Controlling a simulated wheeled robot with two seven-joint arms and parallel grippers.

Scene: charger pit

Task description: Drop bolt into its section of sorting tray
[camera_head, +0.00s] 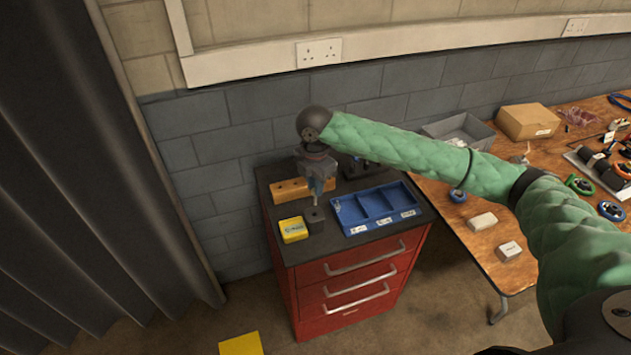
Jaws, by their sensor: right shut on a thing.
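The blue sorting tray (376,229) lies on the dark top of a red drawer cabinet, with three sections side by side and white labels along its front edge. My right gripper (317,192) points down over the cabinet top, just left of the tray. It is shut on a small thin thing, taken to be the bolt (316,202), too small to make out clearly. Small marks show at the tray's left section, too small to identify. My left gripper is not in view.
The red cabinet (350,290) stands beside a wooden workbench (456,222) holding a grey bin (459,130), a cardboard box (527,121) and tools. A dark curtain hangs left.

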